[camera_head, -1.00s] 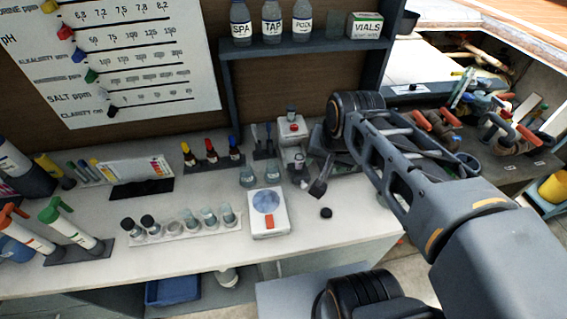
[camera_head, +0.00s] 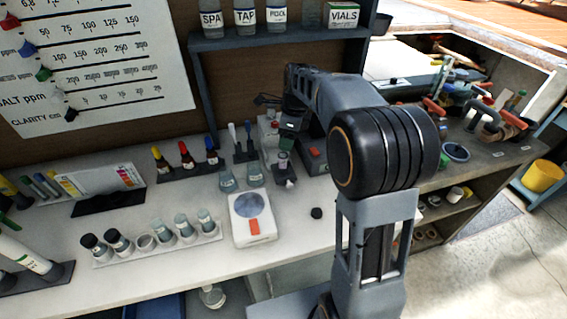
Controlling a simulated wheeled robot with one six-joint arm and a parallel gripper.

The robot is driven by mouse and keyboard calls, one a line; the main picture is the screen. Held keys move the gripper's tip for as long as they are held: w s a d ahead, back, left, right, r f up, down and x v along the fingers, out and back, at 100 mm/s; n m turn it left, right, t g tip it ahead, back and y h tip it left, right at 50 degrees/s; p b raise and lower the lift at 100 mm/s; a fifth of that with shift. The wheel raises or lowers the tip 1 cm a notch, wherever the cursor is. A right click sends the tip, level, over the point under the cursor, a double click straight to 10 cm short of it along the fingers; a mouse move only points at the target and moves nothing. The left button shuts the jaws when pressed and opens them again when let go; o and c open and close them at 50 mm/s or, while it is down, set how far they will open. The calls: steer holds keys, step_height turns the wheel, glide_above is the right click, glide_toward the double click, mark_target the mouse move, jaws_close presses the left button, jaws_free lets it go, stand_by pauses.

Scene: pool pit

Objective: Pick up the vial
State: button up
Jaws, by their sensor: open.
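A small clear vial (camera_head: 283,160) appears to stand upright in a small grey-and-white device at the back of the bench, right of two glass beakers. More vials stand in a white rack (camera_head: 212,233) at the front left; two at its left end have black caps. A loose black cap (camera_head: 317,213) lies on the bench right of the white scale. My gripper (camera_head: 288,128) points down at the end of my arm, close above the vial in the device. It is open; its fingers are small and partly hidden, so contact with the vial cannot be told.
A white scale (camera_head: 252,219) stands near the bench's front edge. Two beakers (camera_head: 227,181) and dropper bottles (camera_head: 186,155) stand behind it. A shelf (camera_head: 280,40) with labelled bottles hangs above my gripper. My elbow covers part of the right side. The bench around the black cap is clear.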

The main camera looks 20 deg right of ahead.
mark_target(283, 156)
steer(key=shift+w+a+f, duration=0.1)
steer(key=shift+a+f, duration=0.15)
steer(key=shift+f, duration=1.25)
steer(key=shift+w+a+f, duration=0.1)
steer(key=shift+a+f, duration=0.15)
steer(key=shift+f, duration=1.3)
steer(key=shift+a+f, duration=0.25)
steer(key=shift+f, duration=1.25)
steer(key=c, duration=1)
steer(key=shift+r, duration=0.15)
steer(key=shift+r, duration=0.55)
steer(key=s+a+r+b, duration=0.1)
steer(key=s+a+r, duration=0.2)
steer(key=s+r, duration=0.8)
steer(key=s, duration=0.2)
steer(key=shift+s+a+r+b, duration=0.3)
steer(key=shift+r, duration=0.05)
